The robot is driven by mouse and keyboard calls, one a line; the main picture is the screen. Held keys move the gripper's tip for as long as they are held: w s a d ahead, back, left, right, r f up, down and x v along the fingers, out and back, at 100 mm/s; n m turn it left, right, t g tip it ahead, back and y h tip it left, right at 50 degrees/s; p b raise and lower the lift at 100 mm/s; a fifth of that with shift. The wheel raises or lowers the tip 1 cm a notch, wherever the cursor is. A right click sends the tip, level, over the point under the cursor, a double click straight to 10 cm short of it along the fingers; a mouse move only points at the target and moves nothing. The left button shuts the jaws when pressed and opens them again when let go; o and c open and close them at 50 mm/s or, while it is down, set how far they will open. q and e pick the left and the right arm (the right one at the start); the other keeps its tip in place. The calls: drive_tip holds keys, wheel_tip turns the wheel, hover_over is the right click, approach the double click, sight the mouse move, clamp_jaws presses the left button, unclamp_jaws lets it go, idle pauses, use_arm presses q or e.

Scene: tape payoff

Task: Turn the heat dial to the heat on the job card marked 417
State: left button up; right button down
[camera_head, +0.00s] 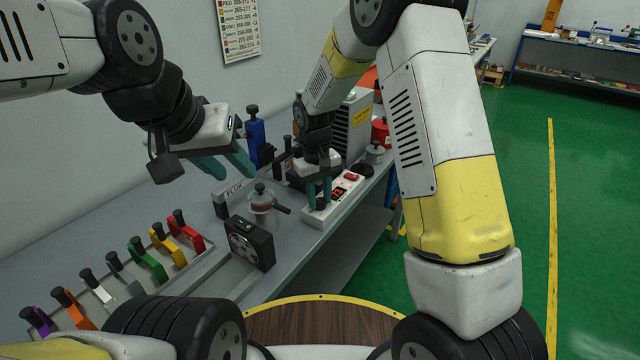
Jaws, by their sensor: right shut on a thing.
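My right gripper (320,198) points down over the near end of a white control box (314,220) with red switches (352,177). Its teal fingers are shut on a small dark thing on the box top, mostly hidden by the fingers. It may be the heat dial, but no scale or mark can be read. My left gripper (226,168) is above the bench at the left, its teal fingers apart and empty. A wall chart (240,27) lists colours with number ranges. I cannot make out a card marked 417.
Several coloured handled tools, including a red one (186,232), stand in a row on the grey bench. A grey vented machine (356,125) stands behind.

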sight(318, 201)
drive_tip(key=shift+w+m, duration=0.1)
drive_tip(key=shift+m, duration=0.8)
drive_tip(key=shift+r, duration=0.1)
drive_tip(key=c, duration=1.1)
unclamp_jaws()
drive_tip(key=r, duration=0.7)
drive_tip(key=shift+a+r, duration=0.15)
drive_tip(key=shift+a, duration=0.1)
drive_tip(key=shift+r, duration=0.2)
